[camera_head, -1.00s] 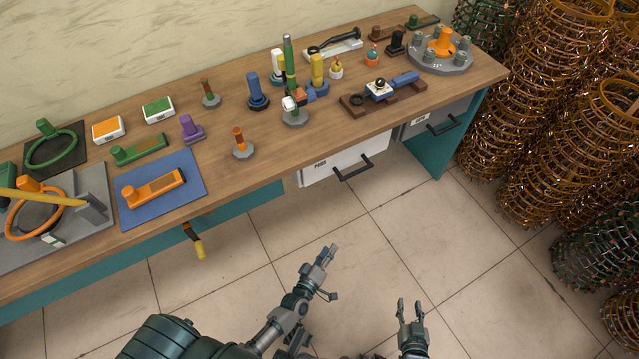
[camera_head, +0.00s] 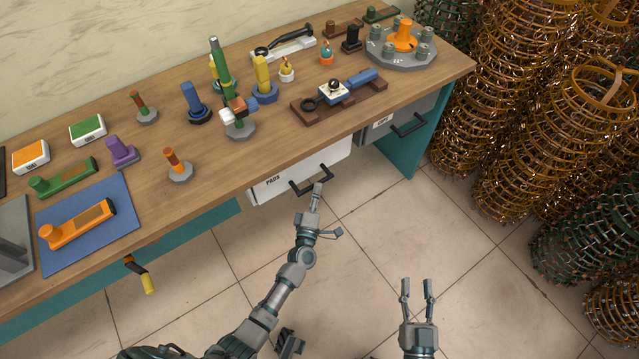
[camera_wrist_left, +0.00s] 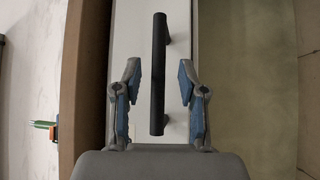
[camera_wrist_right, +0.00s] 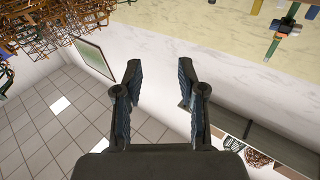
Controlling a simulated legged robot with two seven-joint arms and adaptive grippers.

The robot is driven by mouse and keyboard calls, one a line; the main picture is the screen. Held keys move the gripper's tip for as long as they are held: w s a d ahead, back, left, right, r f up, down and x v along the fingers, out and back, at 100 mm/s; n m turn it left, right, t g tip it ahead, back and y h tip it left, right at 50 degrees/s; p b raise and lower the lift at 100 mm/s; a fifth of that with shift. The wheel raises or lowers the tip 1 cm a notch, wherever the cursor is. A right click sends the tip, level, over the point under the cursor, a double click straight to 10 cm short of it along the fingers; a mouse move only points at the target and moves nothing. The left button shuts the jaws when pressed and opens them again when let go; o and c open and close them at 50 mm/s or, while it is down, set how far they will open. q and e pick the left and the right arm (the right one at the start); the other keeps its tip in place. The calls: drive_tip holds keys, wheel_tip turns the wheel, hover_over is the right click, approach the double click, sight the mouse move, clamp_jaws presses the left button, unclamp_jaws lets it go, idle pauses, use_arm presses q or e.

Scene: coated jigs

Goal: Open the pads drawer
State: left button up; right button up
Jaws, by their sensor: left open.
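The white pads drawer (camera_head: 297,171), lettered PADS, is under the workbench top and looks shut. Its dark bar handle (camera_head: 311,181) is on its front. My left gripper (camera_head: 317,190) is right at the handle in the head view. In the left wrist view the handle (camera_wrist_left: 158,75) runs lengthwise between the two open fingers of the left gripper (camera_wrist_left: 160,85), with a gap on each side. My right gripper (camera_head: 417,284) is open and empty above the floor, away from the bench. It also shows open in the right wrist view (camera_wrist_right: 155,85).
A grey drawer (camera_head: 398,119) with its own handle is to the right. Jigs and tools crowd the bench top (camera_head: 225,165). Wire baskets (camera_head: 540,120) stand at right. The floor in front is clear.

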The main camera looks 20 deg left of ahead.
use_arm(q)
drive_tip(key=shift+w+a+r, duration=0.1)
drive_tip(key=shift+w+a, duration=0.1)
drive_tip(key=shift+w, duration=0.55)
drive_tip(key=shift+w+a+r, duration=0.1)
drive_tip(key=shift+w+a, duration=0.05)
drive_tip(key=shift+w, duration=0.6)
use_arm(e)
drive_tip(key=shift+s+a+r+t, duration=0.15)
drive_tip(key=shift+a+r+t, duration=0.1)
drive_tip(key=shift+r+t, duration=0.45)
drive_tip(key=shift+r, duration=0.1)
use_arm(q)
drive_tip(key=shift+d, duration=0.1)
clamp_jaws()
use_arm(e)
drive_tip(key=shift+d, duration=0.1)
